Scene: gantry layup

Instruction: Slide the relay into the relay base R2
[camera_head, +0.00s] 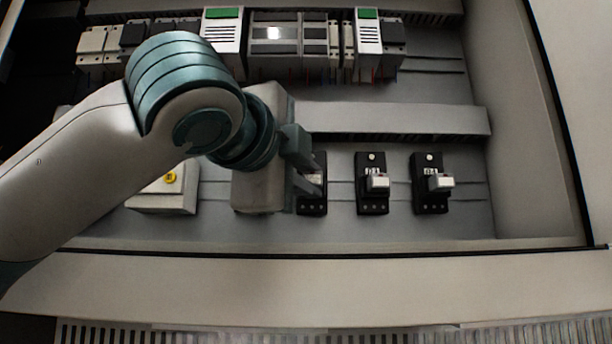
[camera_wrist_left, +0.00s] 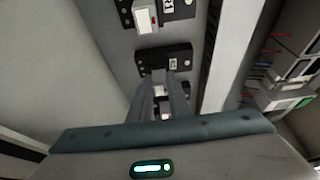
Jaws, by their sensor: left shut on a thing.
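My left gripper (camera_head: 307,170) is over the leftmost of three black relay bases (camera_head: 312,209) in the head view and partly covers it. In the left wrist view its two fingers (camera_wrist_left: 161,92) are shut on a small pale relay (camera_wrist_left: 159,90), close to a black base (camera_wrist_left: 180,55). That base carries a white label too small to read for certain. The relay's lower end is hidden, so I cannot tell whether it touches the base. My right gripper is in neither view.
The middle base (camera_head: 373,208) and right base (camera_head: 430,208) each hold a pale relay. A grey duct (camera_head: 390,118) runs behind the bases. A box with a yellow button (camera_head: 171,177) stands left. The panel's front rim (camera_head: 350,245) is clear.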

